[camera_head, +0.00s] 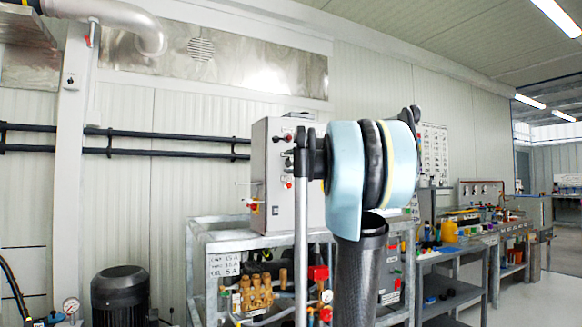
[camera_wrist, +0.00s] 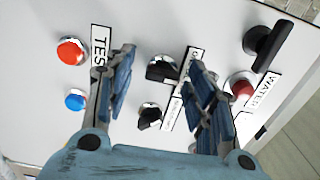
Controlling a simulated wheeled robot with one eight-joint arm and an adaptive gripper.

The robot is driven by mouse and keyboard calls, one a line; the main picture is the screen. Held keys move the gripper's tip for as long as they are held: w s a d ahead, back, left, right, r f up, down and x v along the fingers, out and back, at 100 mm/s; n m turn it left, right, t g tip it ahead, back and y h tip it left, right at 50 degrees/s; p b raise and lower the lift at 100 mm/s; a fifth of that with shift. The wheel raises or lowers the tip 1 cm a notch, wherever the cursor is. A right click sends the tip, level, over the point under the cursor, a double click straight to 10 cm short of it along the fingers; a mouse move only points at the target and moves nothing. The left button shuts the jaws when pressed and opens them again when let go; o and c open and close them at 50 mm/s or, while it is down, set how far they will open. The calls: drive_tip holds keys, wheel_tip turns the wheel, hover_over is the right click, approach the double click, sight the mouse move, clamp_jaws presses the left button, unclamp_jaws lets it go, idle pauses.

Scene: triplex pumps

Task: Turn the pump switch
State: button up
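In the wrist view, a light control panel (camera_wrist: 215,30) fills most of the picture. It carries a black rotary knob (camera_wrist: 162,68), a smaller black knob (camera_wrist: 150,118) below it, and a large black handle (camera_wrist: 268,42) at upper right. I cannot tell which one is the pump switch, as the label (camera_wrist: 193,62) by the upper knob is partly hidden. My gripper (camera_wrist: 160,62) is open, its blue-grey fingers apart, with the two knobs showing between them. Contact with the panel cannot be told. In the head view, my arm hides the gripper and part of the grey control box (camera_head: 273,190).
A red button (camera_wrist: 71,50) and a blue button (camera_wrist: 75,100) sit left of the fingers. A red control (camera_wrist: 241,88) is by the right finger, beside the WATER label (camera_wrist: 262,90). Brass pump parts (camera_head: 257,293) and a black motor (camera_head: 120,297) stand lower in the head view.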

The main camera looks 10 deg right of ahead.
drive_tip(key=v, duration=1.2)
idle(0.5)
drive_tip(key=s+a+f+n+g, duration=0.3)
drive_tip(key=s+a+f, duration=0.1)
drive_tip(key=f, duration=0.6)
drive_tip(key=s+a+f+n+g+y, duration=0.1)
drive_tip(key=s+a+f+n+g, duration=0.3)
drive_tip(key=f, duration=0.6)
drive_tip(key=s+a+f+n+g, duration=0.2)
drive_tip(key=s+a+f, duration=0.25)
drive_tip(key=f, duration=0.55)
drive_tip(key=s+d+f+n+g+h, duration=0.2)
drive_tip(key=s+d+f, duration=0.1)
drive_tip(key=s+f, duration=0.4)
drive_tip(key=s+d+f+n+g+h, duration=0.1)
drive_tip(key=s+d+f+g+h, duration=0.1)
drive_tip(key=s+f, duration=0.5)
drive_tip(key=s+d+f+n+g+h, duration=0.2)
drive_tip(key=s+f, duration=0.5)
drive_tip(key=f, duration=0.7)
drive_tip(key=shift+d+f+n+h, duration=0.3)
drive_tip(key=shift+d+f, duration=0.05)
drive_tip(key=shift+d, duration=0.55)
drive_tip(key=shift+w, duration=0.1)
